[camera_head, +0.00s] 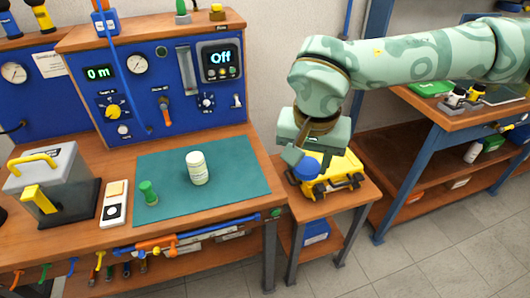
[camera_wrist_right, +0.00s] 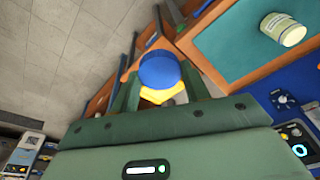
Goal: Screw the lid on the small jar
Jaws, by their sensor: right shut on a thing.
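My right gripper (camera_head: 306,154) is shut on a round blue lid (camera_head: 305,167), which it holds over or close above the yellow toy truck. In the right wrist view the blue lid (camera_wrist_right: 159,69) sits between the green fingers (camera_wrist_right: 160,92). A small pale jar (camera_head: 197,168) with a label stands upright on the teal mat (camera_head: 235,178), left of my right gripper and apart from it. The jar (camera_wrist_right: 284,29) also shows at the upper right of the right wrist view. My left gripper is not in view.
The yellow toy truck (camera_head: 333,178) stands on a small side table (camera_head: 350,200) beside the bench. A green cylinder (camera_head: 148,192) stands on the mat left of the jar. A blue instrument panel (camera_head: 160,125) rises behind the mat. The mat's right side is clear.

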